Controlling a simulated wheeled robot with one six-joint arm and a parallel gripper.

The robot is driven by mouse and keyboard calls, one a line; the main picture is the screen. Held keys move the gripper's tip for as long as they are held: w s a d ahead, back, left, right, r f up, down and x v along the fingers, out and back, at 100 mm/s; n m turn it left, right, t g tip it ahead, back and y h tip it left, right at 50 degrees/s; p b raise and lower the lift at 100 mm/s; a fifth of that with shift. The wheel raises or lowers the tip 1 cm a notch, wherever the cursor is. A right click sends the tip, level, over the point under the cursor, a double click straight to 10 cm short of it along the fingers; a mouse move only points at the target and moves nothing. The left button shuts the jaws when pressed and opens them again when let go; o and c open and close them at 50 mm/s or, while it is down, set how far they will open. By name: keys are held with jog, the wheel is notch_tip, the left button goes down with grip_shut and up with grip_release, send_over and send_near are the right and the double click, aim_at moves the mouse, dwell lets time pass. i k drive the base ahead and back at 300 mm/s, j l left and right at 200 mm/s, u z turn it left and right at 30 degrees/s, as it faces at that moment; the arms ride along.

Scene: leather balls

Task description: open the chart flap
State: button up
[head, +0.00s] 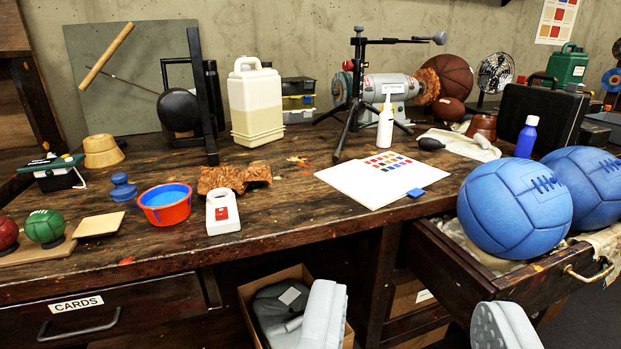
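A white chart (360,187) lies on the wooden workbench, right of its middle. Rows of coloured swatches show on its upper part, and a blue tab (416,193) sticks out at its right edge. The white part nearer me is blank; I cannot tell whether it is a separate flap or how far it is raised. My gripper (412,318) is at the bottom of the view, its two pale grey fingers wide apart with nothing seen between them. It appears nearer to me than the bench's front edge, apart from the chart.
An open drawer (455,270) holding large blue balls (515,207) juts out at right. A black tripod (356,105) and a white bottle (386,125) stand behind the chart. A white-red device (222,212) stands to its left. A cardboard box (250,300) sits below the bench.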

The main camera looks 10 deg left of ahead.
aim_at(374, 188)
jog(key=i+l+z, duration=0.2)
jog(key=i, duration=0.85)
jog(key=j, duration=0.1)
